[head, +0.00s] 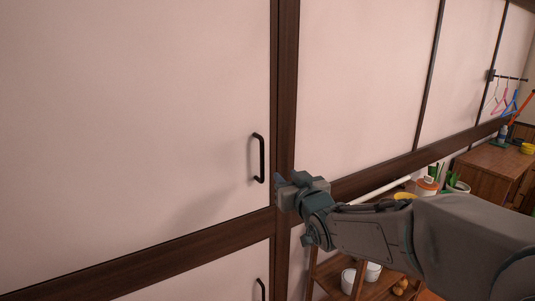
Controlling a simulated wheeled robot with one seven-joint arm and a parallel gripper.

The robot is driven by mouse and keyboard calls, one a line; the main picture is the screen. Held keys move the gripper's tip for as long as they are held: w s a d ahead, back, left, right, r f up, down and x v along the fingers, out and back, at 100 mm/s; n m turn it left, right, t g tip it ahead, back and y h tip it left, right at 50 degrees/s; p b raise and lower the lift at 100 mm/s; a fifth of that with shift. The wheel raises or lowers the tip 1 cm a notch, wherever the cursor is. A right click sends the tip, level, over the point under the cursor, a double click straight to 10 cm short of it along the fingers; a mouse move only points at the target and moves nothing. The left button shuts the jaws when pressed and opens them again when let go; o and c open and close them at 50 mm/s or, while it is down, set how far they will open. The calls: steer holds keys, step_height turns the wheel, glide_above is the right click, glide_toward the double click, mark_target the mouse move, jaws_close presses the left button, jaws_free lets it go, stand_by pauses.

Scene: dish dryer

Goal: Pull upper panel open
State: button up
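The upper panel (140,110) is a large pale flat door in a dark wood frame, filling the left of the head view. It looks closed against its frame. A black vertical bar handle (260,158) sits near its lower right edge. My gripper (279,188) is just right of and below the handle, in front of the dark upright post, and appears apart from the handle. I cannot tell how wide its fingers are. Nothing is seen held in it.
A lower panel (215,278) with its own black handle (262,290) lies below. A shelf with white pots (348,280) stands behind my arm. A wooden cabinet (492,165) and hangers (510,100) are at the far right.

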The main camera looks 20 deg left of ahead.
mark_target(263, 153)
steer(key=shift+y, duration=0.4)
steer(key=p+x, duration=0.1)
steer(key=x, duration=0.4)
steer(key=p+x, duration=0.1)
steer(key=x, duration=0.4)
steer(key=s+a+r+p+x, duration=0.1)
steer(key=p+x, duration=0.1)
steer(key=x, duration=0.2)
steer(key=shift+w+a+r, duration=0.1)
steer(key=shift+w+a, duration=0.25)
steer(key=shift+w, duration=0.05)
